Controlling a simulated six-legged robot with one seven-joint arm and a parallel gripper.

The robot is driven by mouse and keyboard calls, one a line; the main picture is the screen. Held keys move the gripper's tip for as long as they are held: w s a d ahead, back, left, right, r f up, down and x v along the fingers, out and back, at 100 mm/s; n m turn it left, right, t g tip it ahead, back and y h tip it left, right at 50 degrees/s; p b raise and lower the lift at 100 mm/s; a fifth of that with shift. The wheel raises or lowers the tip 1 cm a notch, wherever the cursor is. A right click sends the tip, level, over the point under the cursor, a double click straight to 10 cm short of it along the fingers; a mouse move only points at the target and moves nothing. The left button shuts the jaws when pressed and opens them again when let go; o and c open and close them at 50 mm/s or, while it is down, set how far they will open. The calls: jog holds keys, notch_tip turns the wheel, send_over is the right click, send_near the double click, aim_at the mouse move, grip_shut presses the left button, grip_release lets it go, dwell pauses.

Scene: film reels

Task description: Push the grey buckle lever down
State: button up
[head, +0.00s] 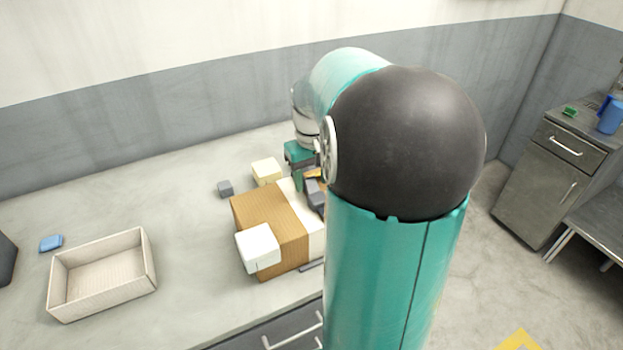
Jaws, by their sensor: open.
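A brown box (262,215) lies on the grey counter with a white band (309,224) across its right part. A dark grey piece (314,194) on top, by the band, looks like the buckle lever. Its right side is hidden behind my arm, and I cannot tell its angle. My gripper (308,178) is just above and behind this grey piece, mostly hidden by my own arm. Its jaws are open, and nothing shows between them. I cannot tell whether it touches the lever.
A white block (258,247) sits at the box's front left corner. A cream block (267,171) and a small grey cube (225,188) are behind the box. An open beige tray (152,262) and a blue block (51,243) are at left. Counter between tray and box is clear.

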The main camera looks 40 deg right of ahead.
jog(key=shift+f, duration=0.4)
jog(key=c, duration=1)
